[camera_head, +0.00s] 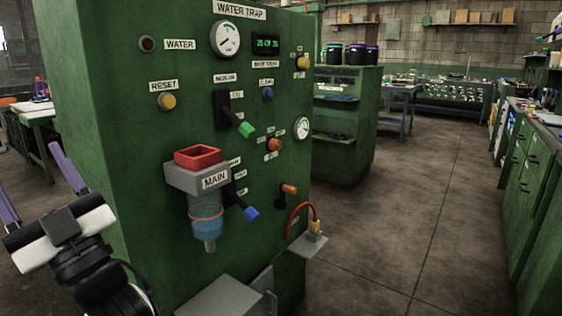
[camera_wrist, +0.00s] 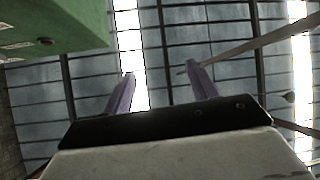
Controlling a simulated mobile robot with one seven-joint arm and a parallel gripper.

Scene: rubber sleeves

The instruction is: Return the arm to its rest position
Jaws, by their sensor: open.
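My gripper (camera_head: 30,168) is at the lower left of the head view, left of the green panel, with its fingers pointing up. Its two purple fingers stand wide apart with nothing between them. In the wrist view my gripper (camera_wrist: 160,70) is also open and empty, with the ceiling behind it. The green WATER TRAP cabinet (camera_head: 130,130) stands beside it, apart from it. Its panel carries levers with a green sleeve (camera_head: 246,130), a blue sleeve (camera_head: 251,213) and an orange sleeve (camera_head: 289,188).
A grey bracket (camera_head: 181,178) labelled MAIN juts from the panel with a red tray (camera_head: 199,157) on top and a clear blue cup (camera_head: 207,221) below. A grey box (camera_head: 222,297) sticks out lower down. The floor (camera_head: 410,220) to the right is clear.

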